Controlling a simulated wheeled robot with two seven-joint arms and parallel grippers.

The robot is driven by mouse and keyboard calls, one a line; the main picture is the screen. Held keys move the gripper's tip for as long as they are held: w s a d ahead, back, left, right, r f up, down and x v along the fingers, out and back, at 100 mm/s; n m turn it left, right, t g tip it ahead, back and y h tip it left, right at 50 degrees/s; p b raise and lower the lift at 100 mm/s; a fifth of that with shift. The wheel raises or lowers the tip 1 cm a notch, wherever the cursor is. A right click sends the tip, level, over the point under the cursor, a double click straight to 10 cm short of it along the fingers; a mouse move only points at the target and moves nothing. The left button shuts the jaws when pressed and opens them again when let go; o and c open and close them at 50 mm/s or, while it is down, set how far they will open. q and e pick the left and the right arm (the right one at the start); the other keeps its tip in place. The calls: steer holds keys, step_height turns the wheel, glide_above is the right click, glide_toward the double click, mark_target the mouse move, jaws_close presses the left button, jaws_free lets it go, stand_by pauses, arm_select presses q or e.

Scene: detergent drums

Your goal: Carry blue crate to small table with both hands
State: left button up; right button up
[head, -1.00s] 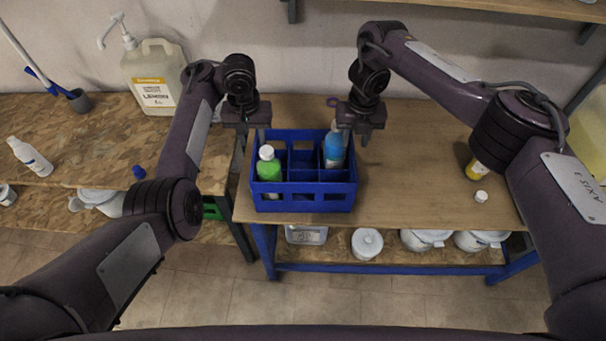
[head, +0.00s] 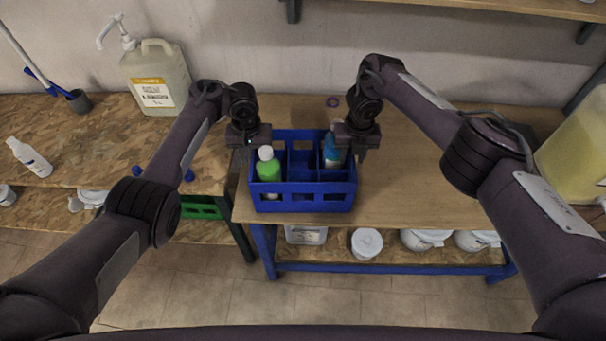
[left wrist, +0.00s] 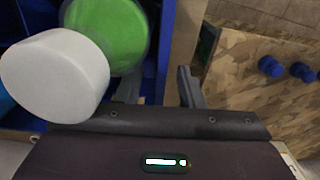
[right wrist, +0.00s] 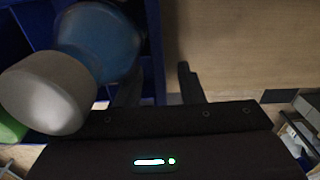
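The blue crate (head: 305,203) stands on the wooden-topped table with blue legs. It holds a green bottle (head: 268,171) with a white cap and a blue bottle (head: 333,152). My left gripper (head: 247,158) is at the crate's left side; in the left wrist view its open fingers (left wrist: 160,92) straddle the crate's side wall. My right gripper (head: 353,153) is at the right side; in the right wrist view its open fingers (right wrist: 160,88) also straddle the side wall. Which table is the small one, I cannot tell.
A chipboard table (head: 75,130) on the left bears a large jug (head: 155,80) with a pump and a white bottle (head: 30,158). White tubs (head: 366,243) stand on the lower shelf. A large yellowish container (head: 580,150) is at the right. Tabletop right of the crate is clear.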

arm_select(q)
jaws_close()
arm_select(e)
jaws_close()
arm_select(q)
steer(key=shift+w+r, duration=0.15)
steer(key=shift+r, duration=0.05)
arm_select(e)
steer(key=shift+w+r, duration=0.1)
steer(key=shift+r, duration=0.1)
